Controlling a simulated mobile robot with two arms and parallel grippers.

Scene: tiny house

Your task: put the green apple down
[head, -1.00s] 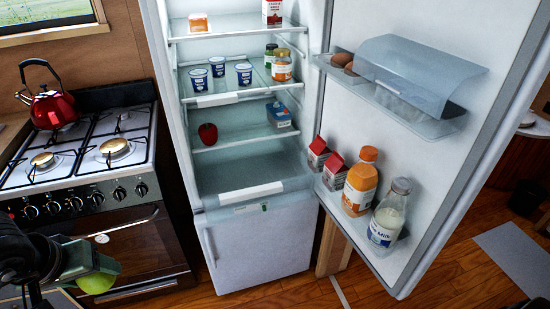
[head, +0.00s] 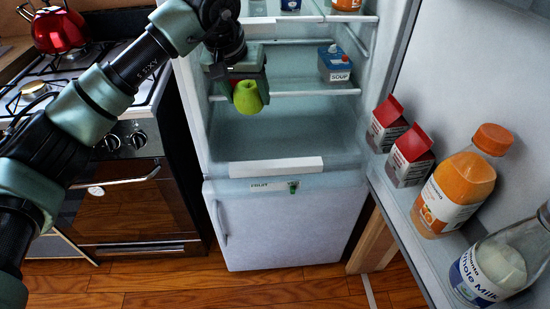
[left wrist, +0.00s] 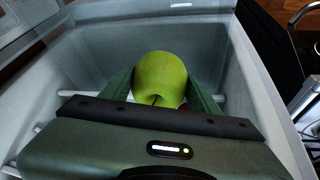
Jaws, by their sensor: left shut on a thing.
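The green apple (head: 248,97) is held in my left gripper (head: 236,92), in front of the open fridge at the height of its lower shelf. In the left wrist view the apple (left wrist: 160,78) sits between the two fingers, which are shut on it. A bit of red shows just behind the apple in that view; the red apple on the shelf is otherwise hidden by my gripper in the head view. The fridge's bottom compartment (head: 290,135), below the shelf, is empty where I can see it. My right gripper is not in view.
A soup carton (head: 335,63) stands on the lower shelf (head: 310,92), right of my gripper. The open door at right holds two red-topped cartons (head: 410,157), an orange juice bottle (head: 455,195) and a milk bottle (head: 495,270). The stove with a red kettle (head: 60,30) is at left.

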